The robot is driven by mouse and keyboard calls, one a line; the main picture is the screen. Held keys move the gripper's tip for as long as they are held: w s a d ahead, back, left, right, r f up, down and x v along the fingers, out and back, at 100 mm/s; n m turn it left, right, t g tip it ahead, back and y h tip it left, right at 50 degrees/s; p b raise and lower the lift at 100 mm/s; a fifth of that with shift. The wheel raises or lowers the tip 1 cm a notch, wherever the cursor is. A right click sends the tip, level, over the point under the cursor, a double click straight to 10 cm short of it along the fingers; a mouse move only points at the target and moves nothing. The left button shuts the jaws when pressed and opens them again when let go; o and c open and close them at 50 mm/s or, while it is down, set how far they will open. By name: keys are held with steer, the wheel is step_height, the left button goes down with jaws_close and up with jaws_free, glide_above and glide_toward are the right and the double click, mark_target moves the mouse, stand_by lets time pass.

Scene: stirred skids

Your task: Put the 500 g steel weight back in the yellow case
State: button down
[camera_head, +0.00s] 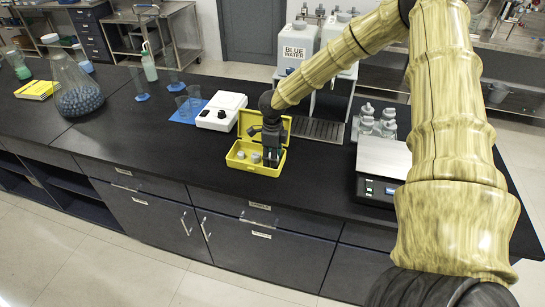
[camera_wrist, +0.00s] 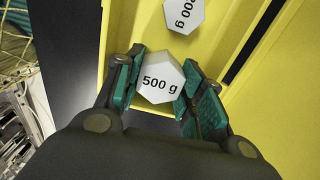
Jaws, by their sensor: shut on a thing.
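The open yellow case (camera_head: 262,170) sits on the black bench top, its lid (camera_head: 247,121) raised at the back. My gripper (camera_head: 269,158) points down over the right part of the case. In the wrist view my gripper (camera_wrist: 160,90) is shut on the 500 g steel weight (camera_wrist: 161,82), a grey hexagonal piece with its label facing up. The yellow case (camera_wrist: 232,35) lies beneath and around it there. Another weight, labelled with a number ending in 00 g (camera_wrist: 184,13), lies in the case. Whether the held weight touches the case floor, I cannot tell.
A balance (camera_head: 380,170) with a steel pan stands right of the case, with several metal weights (camera_head: 377,122) behind it. A white device (camera_head: 221,111) stands behind left. A large flask (camera_head: 77,88) stands far left. Bench in front of the case is clear.

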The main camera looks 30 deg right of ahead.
steer(key=c, duration=1.2)
jaws_free()
steer(key=shift+f, duration=0.1)
steer(key=shift+o, duration=0.2)
step_height(320, 180, up, 12)
steer(key=b, duration=0.4)
